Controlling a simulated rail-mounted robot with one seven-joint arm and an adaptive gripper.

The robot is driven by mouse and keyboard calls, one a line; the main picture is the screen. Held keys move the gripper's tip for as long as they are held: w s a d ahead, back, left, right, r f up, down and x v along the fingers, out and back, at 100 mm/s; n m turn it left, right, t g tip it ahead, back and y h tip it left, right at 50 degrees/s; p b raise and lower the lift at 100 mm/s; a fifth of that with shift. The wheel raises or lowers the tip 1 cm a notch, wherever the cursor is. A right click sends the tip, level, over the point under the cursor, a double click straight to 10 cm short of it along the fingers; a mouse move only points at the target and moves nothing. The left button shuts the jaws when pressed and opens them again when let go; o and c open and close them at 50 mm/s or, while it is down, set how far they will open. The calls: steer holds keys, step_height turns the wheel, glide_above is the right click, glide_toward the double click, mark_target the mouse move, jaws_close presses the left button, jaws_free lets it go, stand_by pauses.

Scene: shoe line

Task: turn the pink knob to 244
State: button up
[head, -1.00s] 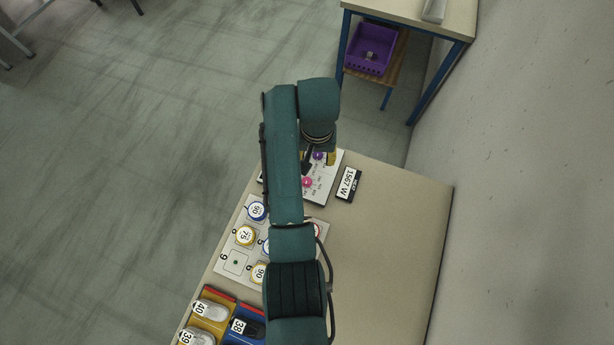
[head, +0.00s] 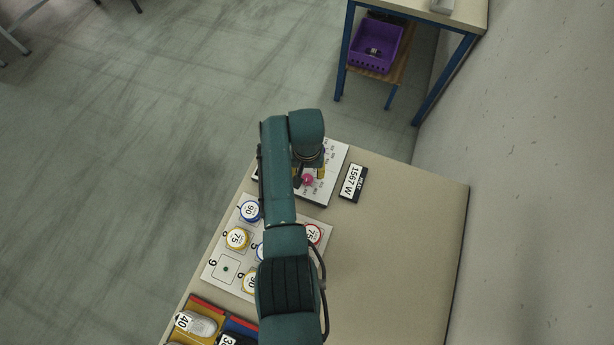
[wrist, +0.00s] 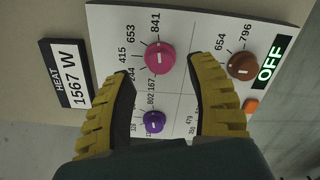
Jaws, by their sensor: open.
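The pink knob (wrist: 160,57) is on a white panel (wrist: 108,20) in the wrist view, with a short white mark on its face. The printed numbers 841, 653, 415 and 244 stand around its upper and left sides; the mark runs roughly up and down, and which number it points to I cannot tell for sure. My gripper (wrist: 165,74) is open, its yellow fingers to the lower left and lower right of the knob, not closed on it. In the head view the pink knob (head: 308,180) shows just below my gripper (head: 311,172).
A purple knob (wrist: 154,122) sits between my fingers, below the pink one. A brown knob (wrist: 242,65), an OFF sign (wrist: 272,62) and an orange button (wrist: 251,105) are to the right. A display (wrist: 68,78) reads HEAT 1567 W.

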mark_target(307, 177)
steer(key=shift+f+b, duration=0.3)
steer(key=shift+f, duration=1.3)
jaws_close()
